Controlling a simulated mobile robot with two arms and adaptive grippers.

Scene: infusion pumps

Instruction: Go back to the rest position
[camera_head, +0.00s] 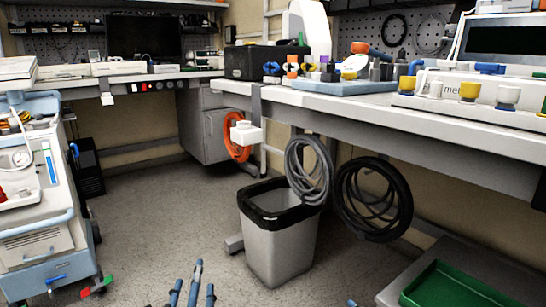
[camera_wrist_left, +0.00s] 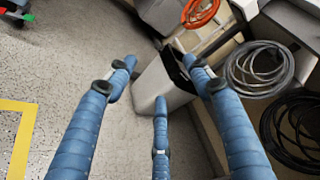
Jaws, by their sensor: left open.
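My left gripper (camera_head: 194,286) shows at the bottom of the head view, its blue fingers pointing forward over the floor. In the left wrist view the left gripper (camera_wrist_left: 160,76) has its three blue fingers spread apart, with nothing between them. The grey waste bin (camera_head: 279,248) with a black liner stands ahead of it; the bin (camera_wrist_left: 150,88) also shows behind the fingers in the left wrist view. A small blue tip (camera_head: 352,302) at the bottom edge may be my right gripper; the rest of it is out of frame.
A workbench (camera_head: 400,117) runs along the right, with coiled grey (camera_head: 309,170) and black (camera_head: 371,198) hoses hanging below. A white and blue medical cart (camera_head: 38,225) stands at the left. A green tray (camera_head: 455,286) lies at lower right. The floor (camera_head: 165,225) between cart and bin is clear.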

